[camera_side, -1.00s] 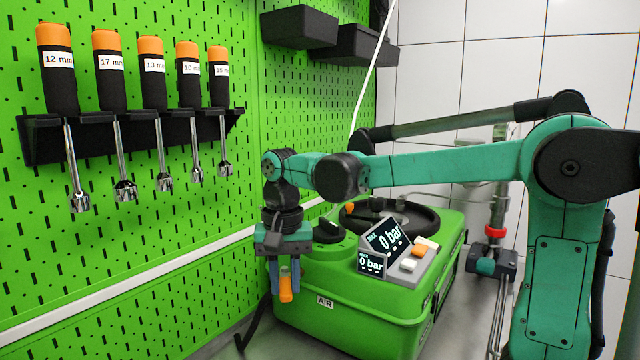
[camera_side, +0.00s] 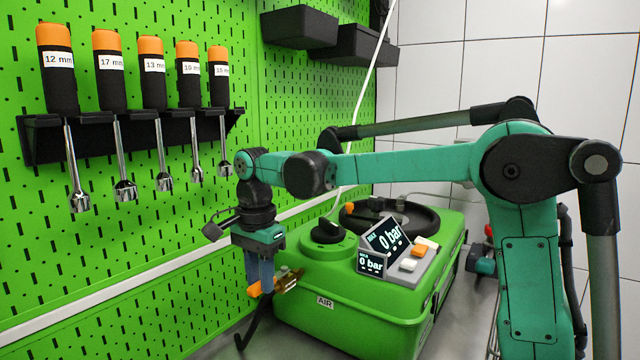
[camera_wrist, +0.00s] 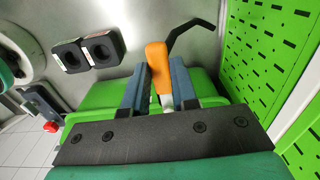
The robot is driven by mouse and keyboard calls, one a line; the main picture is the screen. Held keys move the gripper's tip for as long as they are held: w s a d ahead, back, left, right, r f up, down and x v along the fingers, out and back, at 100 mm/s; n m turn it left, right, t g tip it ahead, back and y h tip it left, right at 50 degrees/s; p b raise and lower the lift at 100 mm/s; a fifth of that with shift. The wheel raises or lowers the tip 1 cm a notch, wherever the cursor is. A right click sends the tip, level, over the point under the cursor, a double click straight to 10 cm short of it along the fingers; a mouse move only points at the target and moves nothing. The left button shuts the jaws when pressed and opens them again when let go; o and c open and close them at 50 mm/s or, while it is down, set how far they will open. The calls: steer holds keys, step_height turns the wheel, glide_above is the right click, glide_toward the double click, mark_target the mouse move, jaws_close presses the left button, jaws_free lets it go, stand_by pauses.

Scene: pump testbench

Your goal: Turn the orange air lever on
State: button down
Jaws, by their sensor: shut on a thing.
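The orange air lever (camera_side: 256,289) now lies roughly level, pointing left from a brass valve (camera_side: 289,279) at the front left of the green test bench (camera_side: 345,318), beside the AIR label. My gripper (camera_side: 262,280) points down at the lever, with its blue-grey fingers on it and partly hiding it. In the wrist view the orange lever (camera_wrist: 157,66) stands between the two fingers of my gripper (camera_wrist: 159,85), which are shut on it. The brass valve is hidden in the wrist view.
Two displays (camera_side: 386,239) on the bench read 0 bar. A black hose (camera_side: 259,328) hangs below the valve. The green pegboard (camera_side: 150,270) stands close on the left, with several orange-handled socket drivers (camera_side: 110,75) in a black rack.

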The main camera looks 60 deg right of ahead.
steer(key=shift+w, duration=0.1)
stand_by(0.4)
steer(key=c, duration=0.7)
jaws_free()
steer(key=shift+r, duration=2.8)
